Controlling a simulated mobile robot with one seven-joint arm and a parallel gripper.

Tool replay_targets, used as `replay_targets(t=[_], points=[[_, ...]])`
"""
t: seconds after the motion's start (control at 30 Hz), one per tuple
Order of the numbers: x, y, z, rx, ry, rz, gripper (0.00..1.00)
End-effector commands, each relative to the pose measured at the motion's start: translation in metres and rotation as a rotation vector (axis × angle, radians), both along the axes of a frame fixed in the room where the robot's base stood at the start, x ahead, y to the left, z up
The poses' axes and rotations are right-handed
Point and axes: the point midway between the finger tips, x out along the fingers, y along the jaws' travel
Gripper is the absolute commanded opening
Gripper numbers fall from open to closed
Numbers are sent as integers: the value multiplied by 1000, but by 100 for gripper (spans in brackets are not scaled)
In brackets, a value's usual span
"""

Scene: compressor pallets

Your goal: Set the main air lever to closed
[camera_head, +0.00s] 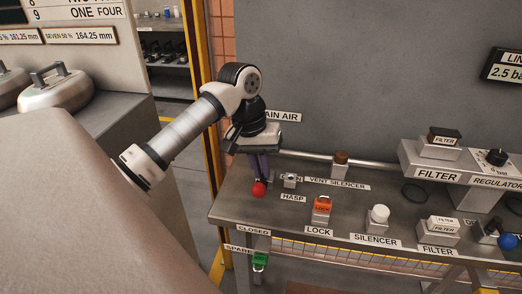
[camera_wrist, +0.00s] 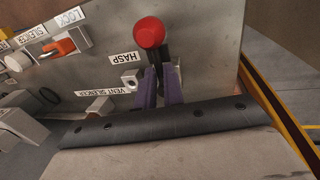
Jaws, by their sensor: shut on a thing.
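The main air lever has a red ball knob (camera_head: 259,189), seen over the left end of the grey bench. In the wrist view the same red knob (camera_wrist: 150,31) sits just beyond the fingertips, on a dark stem. My gripper (camera_head: 258,174) points down, with its purple fingers shut on the lever just behind the knob. In the wrist view the gripper (camera_wrist: 161,75) has a finger on each side of the stem. The CLOSED label (camera_head: 253,231) is on the bench's front edge, in front of the knob. The lever's pivot is hidden by my gripper.
An orange lock (camera_head: 321,208), a white-topped silencer (camera_head: 378,217) and filters (camera_head: 438,231) are farther right. A yellow post (camera_head: 203,100) stands left of the bench.

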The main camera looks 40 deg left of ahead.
Motion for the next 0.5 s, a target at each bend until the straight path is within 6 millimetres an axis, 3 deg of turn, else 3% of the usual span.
replay_targets(t=[0.13,0.17,0.33,0.5], points=[[1,1,2,4,-5,1,0],[1,1,2,4,-5,1,11],[0,1,2,2,-3,1,32],[0,0,1,1,-2,0,32]])
